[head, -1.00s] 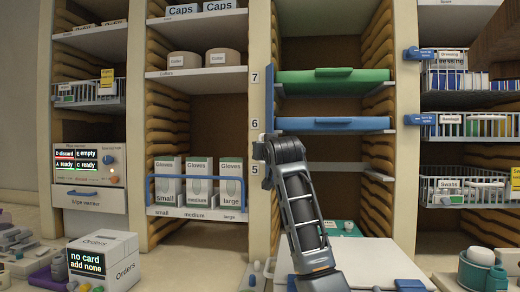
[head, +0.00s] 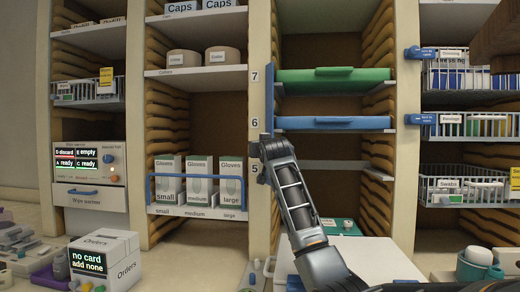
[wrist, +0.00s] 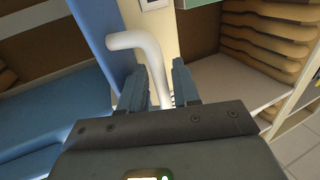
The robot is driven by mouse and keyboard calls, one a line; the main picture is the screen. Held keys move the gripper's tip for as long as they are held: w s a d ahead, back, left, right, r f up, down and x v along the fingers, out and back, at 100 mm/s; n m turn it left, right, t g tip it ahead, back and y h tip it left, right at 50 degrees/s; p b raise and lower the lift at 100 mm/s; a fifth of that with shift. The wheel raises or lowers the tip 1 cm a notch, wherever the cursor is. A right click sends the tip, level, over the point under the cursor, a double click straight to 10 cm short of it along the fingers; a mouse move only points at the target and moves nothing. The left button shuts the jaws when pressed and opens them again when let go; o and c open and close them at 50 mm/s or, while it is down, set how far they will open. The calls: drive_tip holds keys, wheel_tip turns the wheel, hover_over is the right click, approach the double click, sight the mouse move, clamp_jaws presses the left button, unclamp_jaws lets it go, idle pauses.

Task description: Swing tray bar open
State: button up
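The tray bar (head: 269,100) is a blue upright strip on the post left of the green and blue trays. It also shows as a blue panel edge in the wrist view (wrist: 100,35). A white bent handle (wrist: 140,40) rises in front of it in the wrist view. My gripper (head: 260,160) is at the foot of the bar, near the number 5 label. In the wrist view its two fingers (wrist: 160,85) stand on either side of the handle's straight part and close about it. In the head view my gripper hides the handle.
A green tray (head: 333,82) and a blue tray (head: 333,124) sit in the bay right of the bar. Glove boxes (head: 199,180) stand on the shelf to the left. Wire baskets (head: 464,190) hang at right. A white worktop (head: 375,260) lies below.

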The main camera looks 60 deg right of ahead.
clamp_jaws()
drive_tip(key=shift+w+a, duration=0.1)
drive_tip(key=shift+w+d+m+g+h+b, duration=0.15)
drive_tip(key=shift+w+m+g+h+b, duration=0.35)
drive_tip(key=shift+m+g+h+b, duration=0.85)
drive_tip(key=shift+w+d+m+g+h+b, duration=0.2)
drive_tip(key=shift+w+m+g, duration=0.25)
drive_tip(key=shift+m+g, duration=1.1)
drive_tip(key=shift+w+d+m+g+h+b, duration=0.1)
drive_tip(key=shift+w+m+g+h+b, duration=0.6)
drive_tip(key=shift+g, duration=1.5)
drive_tip(key=shift+s, duration=0.2)
drive_tip(key=shift+o, duration=0.5)
unclamp_jaws()
